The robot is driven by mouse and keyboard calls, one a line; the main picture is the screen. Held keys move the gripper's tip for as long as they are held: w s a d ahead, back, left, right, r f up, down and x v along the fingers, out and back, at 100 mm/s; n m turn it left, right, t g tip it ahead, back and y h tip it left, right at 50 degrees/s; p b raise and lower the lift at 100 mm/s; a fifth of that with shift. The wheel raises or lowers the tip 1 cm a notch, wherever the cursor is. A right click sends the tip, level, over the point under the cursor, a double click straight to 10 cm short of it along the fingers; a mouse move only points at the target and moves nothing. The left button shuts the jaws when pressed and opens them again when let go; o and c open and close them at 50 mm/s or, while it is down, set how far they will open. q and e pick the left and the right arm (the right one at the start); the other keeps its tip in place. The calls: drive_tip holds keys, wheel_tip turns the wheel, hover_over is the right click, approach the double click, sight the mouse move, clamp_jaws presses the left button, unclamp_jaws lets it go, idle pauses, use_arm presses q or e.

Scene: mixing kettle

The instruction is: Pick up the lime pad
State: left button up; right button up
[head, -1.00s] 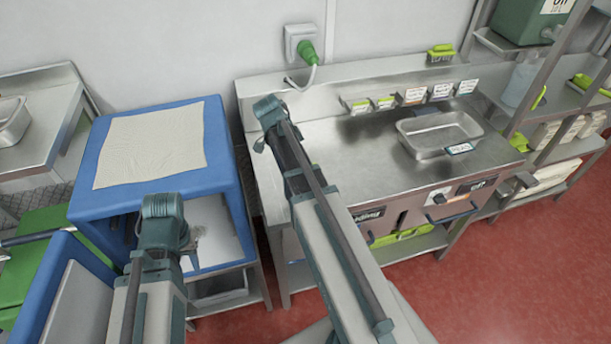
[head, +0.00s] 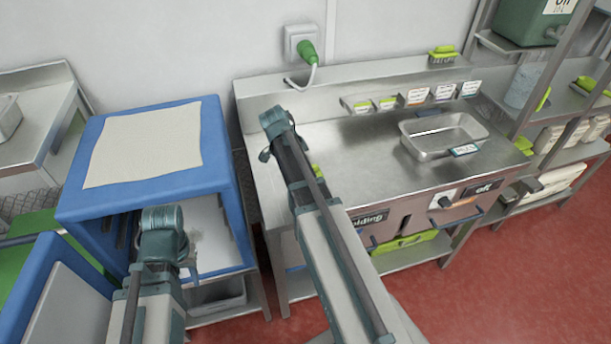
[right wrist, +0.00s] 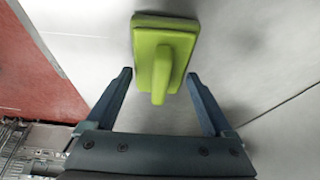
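The lime pad (right wrist: 165,52) is a flat lime-green block with a raised handle, on a pale grey surface in the right wrist view. My right gripper (right wrist: 158,76) is open, with its fingertips on either side of the pad's handle end and a gap on both sides. In the head view, a small lime patch (head: 317,171) shows beside my right arm on the steel counter, probably the same pad, mostly hidden. My left gripper (head: 188,258) is in front of the blue cabinet; its fingers are too unclear to tell open from shut.
The steel counter (head: 370,150) holds a metal tray (head: 425,152) at right. A lime brush (head: 441,54) sits on the back ledge. The blue cabinet (head: 72,205) with a cloth (head: 143,147) stands at left. Shelves with containers stand at right; red floor is free in front.

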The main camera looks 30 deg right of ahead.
drive_tip(key=c, duration=0.3)
drive_tip(key=shift+r+p, duration=0.95)
drive_tip(key=shift+p, duration=0.05)
wheel_tip(320, 180, up, 2)
drive_tip(key=shift+p, duration=1)
drive_tip(key=s+a, duration=0.7)
drive_tip(key=s+a+r+p, duration=0.1)
drive_tip(key=s+a, duration=0.3)
drive_tip(key=shift+s+a, duration=0.15)
drive_tip(key=shift+s, duration=0.05)
